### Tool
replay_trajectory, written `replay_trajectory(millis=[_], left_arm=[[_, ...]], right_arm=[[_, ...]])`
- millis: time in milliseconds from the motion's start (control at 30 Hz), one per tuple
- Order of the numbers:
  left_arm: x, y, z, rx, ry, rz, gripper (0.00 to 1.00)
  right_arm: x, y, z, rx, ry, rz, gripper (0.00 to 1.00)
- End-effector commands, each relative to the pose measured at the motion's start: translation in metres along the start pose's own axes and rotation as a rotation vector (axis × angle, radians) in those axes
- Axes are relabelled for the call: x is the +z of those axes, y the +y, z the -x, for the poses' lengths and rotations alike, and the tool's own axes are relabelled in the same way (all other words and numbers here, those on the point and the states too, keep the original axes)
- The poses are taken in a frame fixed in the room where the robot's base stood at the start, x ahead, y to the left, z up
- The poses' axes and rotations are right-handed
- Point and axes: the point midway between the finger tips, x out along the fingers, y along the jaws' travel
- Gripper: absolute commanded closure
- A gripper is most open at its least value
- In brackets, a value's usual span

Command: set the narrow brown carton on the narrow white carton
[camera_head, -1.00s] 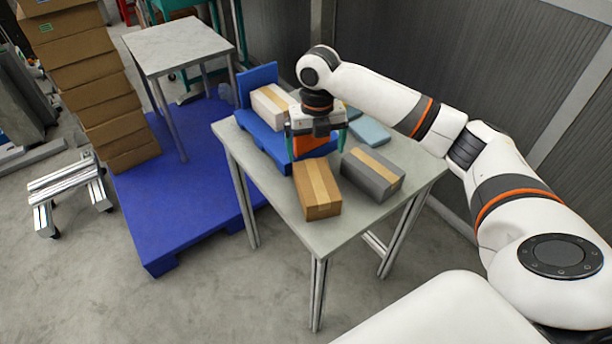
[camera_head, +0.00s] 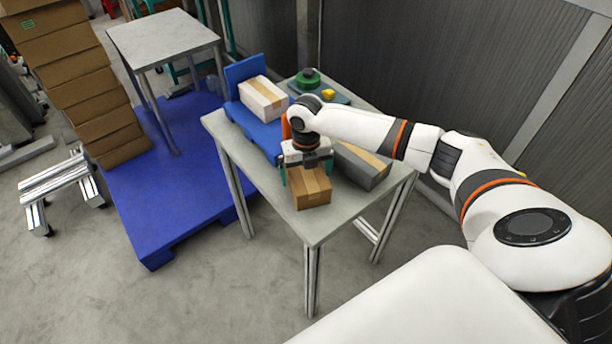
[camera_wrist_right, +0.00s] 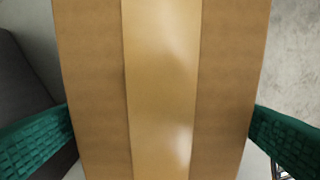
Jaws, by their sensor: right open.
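The narrow brown carton (camera_head: 312,196), with a lighter tape strip, lies on the near part of the grey table (camera_head: 270,186). The narrow white carton (camera_head: 263,97), with a tan tape strip, sits on a blue stand (camera_head: 262,130) at the table's left back. My right gripper (camera_head: 307,180) is over the brown carton, jaws open, one green finger on each side. In the right wrist view the brown carton (camera_wrist_right: 95,90) fills the middle between the two green fingers, with little gap visible at either one. My left gripper is not in view.
A grey carton (camera_head: 362,165) stands just right of the brown one, partly behind my arm. A green round object (camera_head: 307,79) and a small yellow piece (camera_head: 328,94) are at the back. A blue pallet (camera_head: 180,215) lies on the floor left of the table.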

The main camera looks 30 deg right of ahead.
Motion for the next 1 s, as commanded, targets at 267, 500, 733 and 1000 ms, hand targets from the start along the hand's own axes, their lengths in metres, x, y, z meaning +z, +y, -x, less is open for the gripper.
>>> replay_trajectory(millis=[267, 500, 733, 1000], left_arm=[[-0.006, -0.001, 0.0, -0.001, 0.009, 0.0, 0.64], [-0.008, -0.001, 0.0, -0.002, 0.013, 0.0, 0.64], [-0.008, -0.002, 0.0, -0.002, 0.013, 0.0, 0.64], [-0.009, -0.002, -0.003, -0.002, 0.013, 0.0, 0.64]], right_arm=[[0.0, 0.0, 0.0, 0.0, 0.001, 0.0, 0.16], [-0.001, 0.0, 0.001, -0.001, 0.003, 0.0, 0.56], [-0.001, 0.0, 0.002, -0.002, 0.003, 0.0, 0.57], [-0.002, -0.001, 0.024, -0.003, 0.007, 0.0, 0.57]])
